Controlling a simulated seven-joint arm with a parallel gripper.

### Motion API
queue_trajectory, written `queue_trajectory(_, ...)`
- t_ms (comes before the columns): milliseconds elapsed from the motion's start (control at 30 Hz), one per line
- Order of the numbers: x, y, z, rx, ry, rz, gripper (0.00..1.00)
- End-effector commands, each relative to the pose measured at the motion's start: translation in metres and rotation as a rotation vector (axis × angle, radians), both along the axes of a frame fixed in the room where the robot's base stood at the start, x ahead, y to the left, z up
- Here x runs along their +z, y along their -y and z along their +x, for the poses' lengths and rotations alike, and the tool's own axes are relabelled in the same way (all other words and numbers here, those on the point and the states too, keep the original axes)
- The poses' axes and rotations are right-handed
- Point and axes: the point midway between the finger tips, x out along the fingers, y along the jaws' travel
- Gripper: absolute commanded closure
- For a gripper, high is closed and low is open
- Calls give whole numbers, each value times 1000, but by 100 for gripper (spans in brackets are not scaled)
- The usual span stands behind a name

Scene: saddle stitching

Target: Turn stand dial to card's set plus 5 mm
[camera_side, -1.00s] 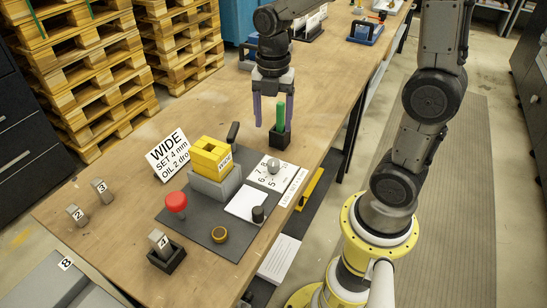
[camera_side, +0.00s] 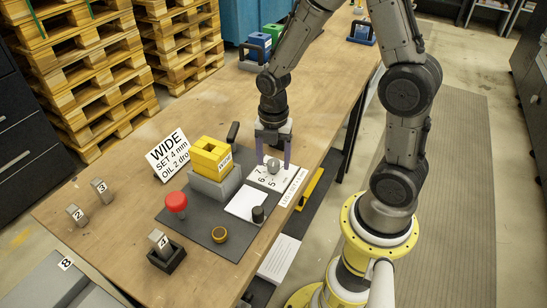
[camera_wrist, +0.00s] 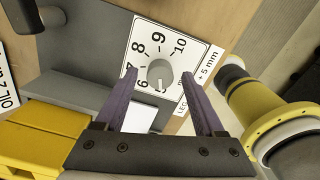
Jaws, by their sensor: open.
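The stand dial is a round grey knob (camera_side: 273,165) on a white plate with printed numbers; it also shows in the wrist view (camera_wrist: 160,73). There the numbers run from about 5 to 10, and a small mark on the knob faces the low-number end. The strip beside it reads "+5 mm" (camera_wrist: 208,62). The white card (camera_side: 168,154) reads "WIDE, SET 4 mm, OIL 2 dro…", its end hidden. My gripper (camera_side: 273,167) is open, pointing down over the dial, with one purple finger on each side of the knob. I cannot tell whether they touch it.
A yellow block (camera_side: 210,157) on a grey stand is left of the dial. A red button (camera_side: 176,202), a white pad with a black knob (camera_side: 258,213) and a brass ring (camera_side: 219,235) sit nearby. Numbered blocks (camera_side: 101,191) stand at the left.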

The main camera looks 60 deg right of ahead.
Motion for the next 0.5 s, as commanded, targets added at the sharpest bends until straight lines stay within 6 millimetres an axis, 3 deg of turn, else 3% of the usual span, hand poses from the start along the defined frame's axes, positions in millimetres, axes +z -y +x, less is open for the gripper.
queue_trajectory(100, 0, 0, 0, 0, 0, 0, 29)
queue_trajectory(500, 0, 0, 0, 0, 0, 0, 100)
